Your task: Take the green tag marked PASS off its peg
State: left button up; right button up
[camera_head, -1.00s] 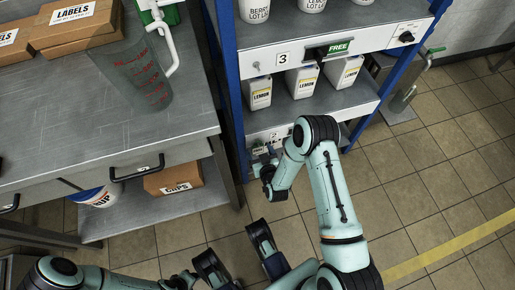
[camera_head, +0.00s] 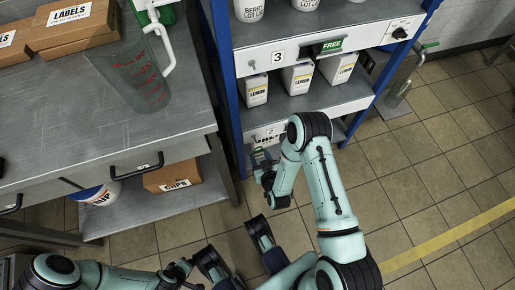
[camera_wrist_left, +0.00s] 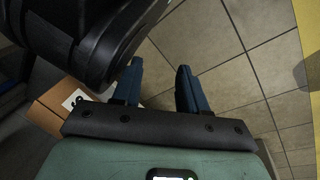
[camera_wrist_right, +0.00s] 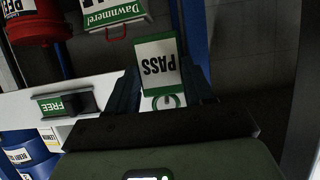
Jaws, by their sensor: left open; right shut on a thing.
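The PASS tag (camera_wrist_right: 158,62) is a white card with green edges. It shows upside down in the right wrist view, between the two blue fingers of my right gripper (camera_wrist_right: 160,82), which is shut on it. A green ring (camera_wrist_right: 163,101) is at the tag's near end; I cannot tell whether a peg is through it. In the head view my right gripper (camera_head: 262,165) is at the front of the lower shelf, and the tag is too small to read. My left gripper (camera_wrist_left: 160,72) is open and empty over the floor, its fingers apart.
A blue-post shelf rack (camera_head: 225,70) holds white LEMON jugs (camera_head: 298,78). A green FREE sign (camera_head: 332,45) hangs on its upper board. A steel table (camera_head: 150,125) with a measuring jug (camera_head: 135,75) stands at left, a CUPS box (camera_head: 172,178) beneath.

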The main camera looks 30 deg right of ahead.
pick_arm(q)
notch_tip(320, 180, up, 6)
jog(key=w+d+p, duration=0.1)
jog(key=d+p, duration=0.1)
jog(key=p, duration=0.2)
jog(key=shift+w+d+r+t+h, duration=0.2)
jog(key=shift+t+h, duration=0.1)
jog(key=shift+t, duration=0.1)
pick_arm(e)
jog(key=s+a, duration=0.3)
jog(key=s, duration=1)
jog(key=shift+s, duration=0.15)
pick_arm(q)
jog(key=shift+f, duration=0.1)
